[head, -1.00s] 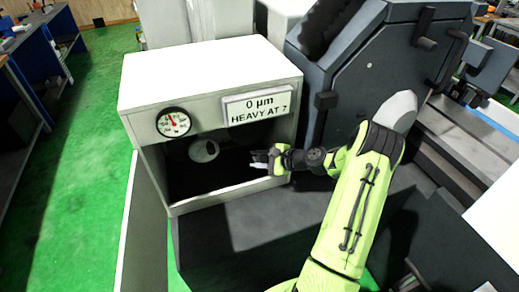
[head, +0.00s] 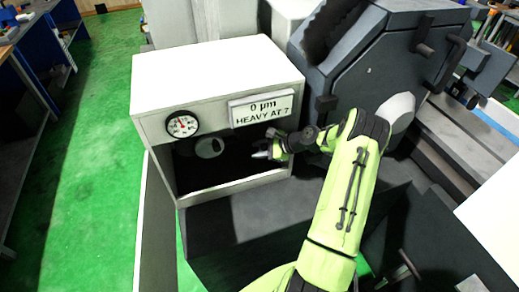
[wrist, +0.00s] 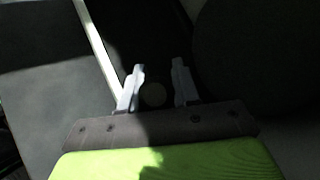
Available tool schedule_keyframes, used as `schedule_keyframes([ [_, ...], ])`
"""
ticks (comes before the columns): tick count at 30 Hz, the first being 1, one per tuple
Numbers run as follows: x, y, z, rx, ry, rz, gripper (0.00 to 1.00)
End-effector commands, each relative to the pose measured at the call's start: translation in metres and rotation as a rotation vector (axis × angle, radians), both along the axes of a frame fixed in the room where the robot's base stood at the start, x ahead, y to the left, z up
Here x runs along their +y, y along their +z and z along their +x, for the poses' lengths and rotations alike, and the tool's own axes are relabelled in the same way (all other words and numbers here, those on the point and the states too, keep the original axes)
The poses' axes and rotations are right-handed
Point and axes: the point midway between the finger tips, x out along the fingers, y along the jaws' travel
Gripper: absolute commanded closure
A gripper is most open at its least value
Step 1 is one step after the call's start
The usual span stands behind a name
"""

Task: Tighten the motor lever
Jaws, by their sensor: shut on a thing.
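My gripper (head: 262,153) reaches from the right into the dark open front of the white cabinet (head: 218,80). In the wrist view its two pale fingers (wrist: 156,85) stand apart with a dull round knob (wrist: 153,94) between them, seen end-on. I take this knob to be the end of the motor lever; the rest of the lever is hidden in shadow. In the head view the knob cannot be made out at the fingertips. A pale round part (head: 209,147) sits deeper in the opening, left of my gripper.
A dial gauge (head: 182,125) and a sign reading "0 µm HEAVY AT 7" (head: 262,109) are on the cabinet front above the opening. The dark grinder housing (head: 375,65) stands close on the right. Green floor (head: 95,150) is clear on the left.

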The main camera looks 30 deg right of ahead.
Motion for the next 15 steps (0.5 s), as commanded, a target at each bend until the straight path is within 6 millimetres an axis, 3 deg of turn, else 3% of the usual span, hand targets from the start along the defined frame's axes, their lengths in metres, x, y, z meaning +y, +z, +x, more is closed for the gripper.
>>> schedule_keyframes([
  [1,0.0007,0.0004,0.0001,-0.002,0.001,0.002,1.0],
  [2,0.0007,0.0004,0.0001,-0.002,0.001,0.002,0.65],
  [5,0.0007,0.0004,0.0001,-0.002,0.002,0.001,0.49],
  [15,0.0008,-0.0021,-0.0014,-0.014,0.001,-0.002,0.48],
])
